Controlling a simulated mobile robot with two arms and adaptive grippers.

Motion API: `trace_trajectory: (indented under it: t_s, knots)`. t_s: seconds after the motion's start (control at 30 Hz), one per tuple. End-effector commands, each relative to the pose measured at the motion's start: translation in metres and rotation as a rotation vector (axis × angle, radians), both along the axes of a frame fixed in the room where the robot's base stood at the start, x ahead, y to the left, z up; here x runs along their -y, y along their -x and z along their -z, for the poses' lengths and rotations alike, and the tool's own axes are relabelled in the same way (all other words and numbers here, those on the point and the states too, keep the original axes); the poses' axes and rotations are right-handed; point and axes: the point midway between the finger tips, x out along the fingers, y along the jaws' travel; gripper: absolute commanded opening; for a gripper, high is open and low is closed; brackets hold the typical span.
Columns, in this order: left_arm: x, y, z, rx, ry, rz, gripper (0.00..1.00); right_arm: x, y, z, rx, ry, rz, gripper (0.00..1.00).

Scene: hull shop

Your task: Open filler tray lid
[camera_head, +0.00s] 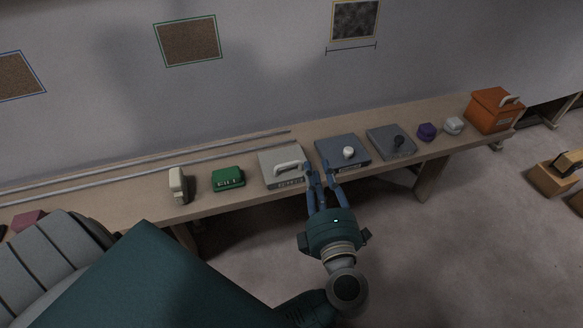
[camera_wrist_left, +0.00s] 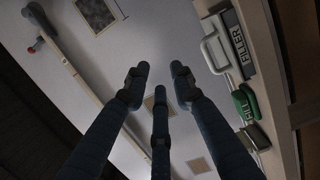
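The filler tray (camera_head: 268,173) is a light grey box near the front edge of the bench, with a pale arched handle (camera_head: 290,166) on its lid. The lid looks shut. In the left wrist view the tray's dark FILLER label (camera_wrist_left: 238,44) and its handle (camera_wrist_left: 209,54) show at the upper right. My left gripper (camera_head: 318,167) is just right of the tray in the head view, its fingers spread and empty; they also show spread in the left wrist view (camera_wrist_left: 160,75). I cannot tell whether a finger touches the tray. My right gripper is not in view.
A blue-grey tray with a white knob (camera_head: 336,147) and a grey tray with a dark knob (camera_head: 382,142) stand right of the filler tray. A green box (camera_head: 229,178) and a cream object (camera_head: 178,184) stand left. An orange box (camera_head: 492,112) is at the bench's right end.

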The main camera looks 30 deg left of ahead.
Motion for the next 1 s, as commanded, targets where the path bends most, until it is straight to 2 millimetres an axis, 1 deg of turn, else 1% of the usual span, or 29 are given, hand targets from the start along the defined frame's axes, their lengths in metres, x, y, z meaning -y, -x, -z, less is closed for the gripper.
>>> trace_trajectory:
  t_s: [0.03,0.1,0.2,0.3,0.47,0.7,0.8,1.0]
  knots:
    - [-0.004,0.007,0.014,-0.039,0.034,-0.048,0.24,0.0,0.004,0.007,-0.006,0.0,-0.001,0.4]
    - [-0.008,0.018,0.032,-0.089,0.071,-0.105,0.24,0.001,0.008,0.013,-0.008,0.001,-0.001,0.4]
    - [-0.012,0.027,0.046,-0.133,0.098,-0.153,0.24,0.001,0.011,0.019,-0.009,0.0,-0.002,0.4]
    - [-0.017,0.028,0.051,-0.147,0.105,-0.169,0.24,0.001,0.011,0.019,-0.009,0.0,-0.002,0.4]
    - [-0.034,0.014,0.055,-0.145,0.103,-0.17,0.24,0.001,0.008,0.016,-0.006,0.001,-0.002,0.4]
    - [-0.069,-0.016,0.064,-0.145,0.101,-0.169,0.24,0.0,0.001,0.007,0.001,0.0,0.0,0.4]
    - [-0.08,-0.025,0.067,-0.146,0.102,-0.169,0.24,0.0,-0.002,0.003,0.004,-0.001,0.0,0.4]
    - [-0.092,-0.036,0.07,-0.146,0.103,-0.168,0.24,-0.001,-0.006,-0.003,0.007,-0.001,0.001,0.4]
